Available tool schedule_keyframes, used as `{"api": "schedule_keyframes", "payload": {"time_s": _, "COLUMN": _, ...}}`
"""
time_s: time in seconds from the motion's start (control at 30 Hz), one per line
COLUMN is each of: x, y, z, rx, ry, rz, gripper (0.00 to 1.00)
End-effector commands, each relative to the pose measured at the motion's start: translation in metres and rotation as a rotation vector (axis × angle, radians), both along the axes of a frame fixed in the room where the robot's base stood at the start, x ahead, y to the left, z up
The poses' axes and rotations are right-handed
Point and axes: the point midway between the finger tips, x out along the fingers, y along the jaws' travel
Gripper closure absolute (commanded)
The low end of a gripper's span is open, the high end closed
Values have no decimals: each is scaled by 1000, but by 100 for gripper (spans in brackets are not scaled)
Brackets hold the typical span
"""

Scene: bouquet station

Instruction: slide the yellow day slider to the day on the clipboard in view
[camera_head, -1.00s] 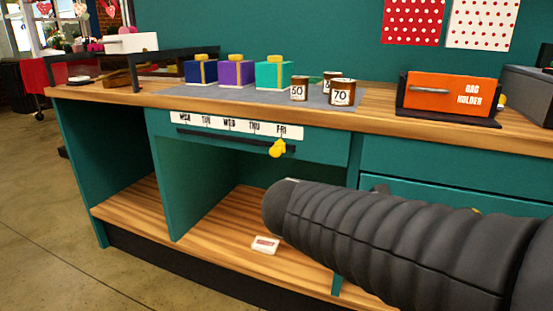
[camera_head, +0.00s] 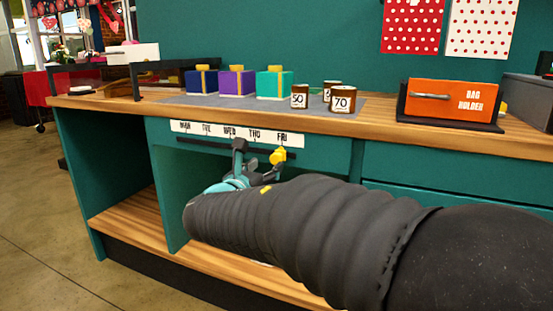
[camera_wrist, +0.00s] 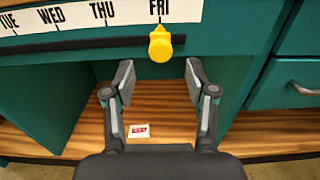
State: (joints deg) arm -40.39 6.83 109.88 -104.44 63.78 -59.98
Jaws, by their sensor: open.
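The yellow day slider (camera_head: 278,156) sits on a dark rail under the white day strip (camera_head: 238,132), at the FRI end. In the wrist view the slider (camera_wrist: 160,46) points up at FRI, with THU, WED and TUE to its left on the strip (camera_wrist: 86,15). My gripper (camera_wrist: 158,72) is open and empty. Its fingers are apart on either side of the slider's line, just below and short of it, not visibly touching. In the head view my arm partly hides the gripper (camera_head: 257,163) near the slider. I see no clipboard in either view.
A small white card with a red label (camera_wrist: 139,131) lies on the wooden shelf below. On the counter are gift boxes (camera_head: 236,82), numbered brown pots (camera_head: 342,98) and an orange bag holder (camera_head: 452,98). The counter edge overhangs the strip.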

Motion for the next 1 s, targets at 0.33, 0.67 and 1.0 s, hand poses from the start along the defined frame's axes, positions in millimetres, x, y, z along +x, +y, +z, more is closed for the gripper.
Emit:
{"api": "schedule_keyframes", "payload": {"time_s": 0.33, "x": 53, "y": -20, "z": -1, "rx": 2, "ry": 2, "rz": -2, "gripper": 44}}
{"api": "schedule_keyframes", "payload": {"time_s": 0.67, "x": 67, "y": -24, "z": 0, "rx": 1, "ry": 1, "rz": 0, "gripper": 44}}
{"api": "schedule_keyframes", "payload": {"time_s": 1.0, "x": 66, "y": -24, "z": 0, "rx": 2, "ry": 0, "rz": 0, "gripper": 86}}
